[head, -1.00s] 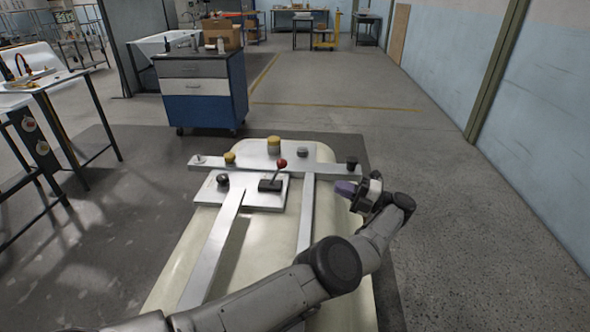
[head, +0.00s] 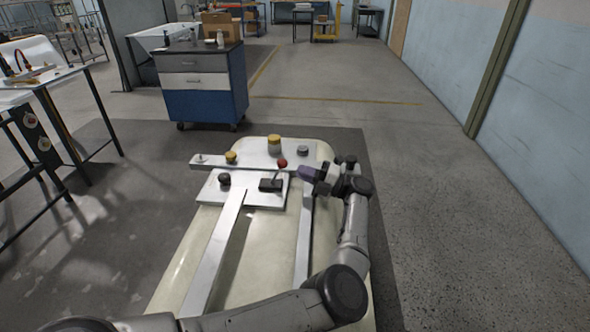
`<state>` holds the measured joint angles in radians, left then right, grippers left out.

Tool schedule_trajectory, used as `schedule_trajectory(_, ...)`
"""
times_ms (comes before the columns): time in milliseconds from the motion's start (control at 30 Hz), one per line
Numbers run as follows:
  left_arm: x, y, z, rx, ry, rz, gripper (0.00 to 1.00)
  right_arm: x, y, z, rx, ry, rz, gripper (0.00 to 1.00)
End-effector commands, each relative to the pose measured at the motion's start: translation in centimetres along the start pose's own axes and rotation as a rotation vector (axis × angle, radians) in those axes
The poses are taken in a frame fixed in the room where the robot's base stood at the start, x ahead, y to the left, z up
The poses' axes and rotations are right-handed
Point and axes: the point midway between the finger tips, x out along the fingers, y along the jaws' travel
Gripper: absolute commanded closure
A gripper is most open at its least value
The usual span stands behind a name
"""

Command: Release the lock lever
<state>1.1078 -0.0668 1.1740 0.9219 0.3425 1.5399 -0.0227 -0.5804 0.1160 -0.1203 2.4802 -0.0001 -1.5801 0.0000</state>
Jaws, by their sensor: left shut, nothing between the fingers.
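The lock lever (head: 282,164) has a red ball knob on a thin stem. It rises from a dark base (head: 270,184) on a metal plate (head: 240,203) that lies on the cream tub shell (head: 188,250). My left gripper (head: 304,173) is shut and empty, just right of the red knob; a small gap seems to lie between them. My right gripper is not in view.
A metal frame with a crossbar (head: 215,161) lies on the shell. Yellow knobs (head: 274,143) and dark knobs (head: 224,179) stand around the lever. A blue drawer cabinet (head: 205,100) stands behind; the floor at the right is clear.

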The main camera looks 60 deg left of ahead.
Motion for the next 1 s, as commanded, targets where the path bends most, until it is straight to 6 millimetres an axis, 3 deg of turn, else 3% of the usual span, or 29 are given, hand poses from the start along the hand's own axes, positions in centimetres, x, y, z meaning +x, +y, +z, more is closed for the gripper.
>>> schedule_trajectory(267, 2.4, -0.1, 0.0, 0.002, 0.001, -0.001, 1.00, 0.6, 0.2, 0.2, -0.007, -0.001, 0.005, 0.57)
schedule_trajectory(800, 2.9, 0.0, 0.0, 0.001, 0.000, -0.003, 1.00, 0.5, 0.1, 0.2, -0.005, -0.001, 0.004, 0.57)
schedule_trajectory(1000, 4.3, 0.5, -0.2, -0.007, 0.014, -0.053, 1.00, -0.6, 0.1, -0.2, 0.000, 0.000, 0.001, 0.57)
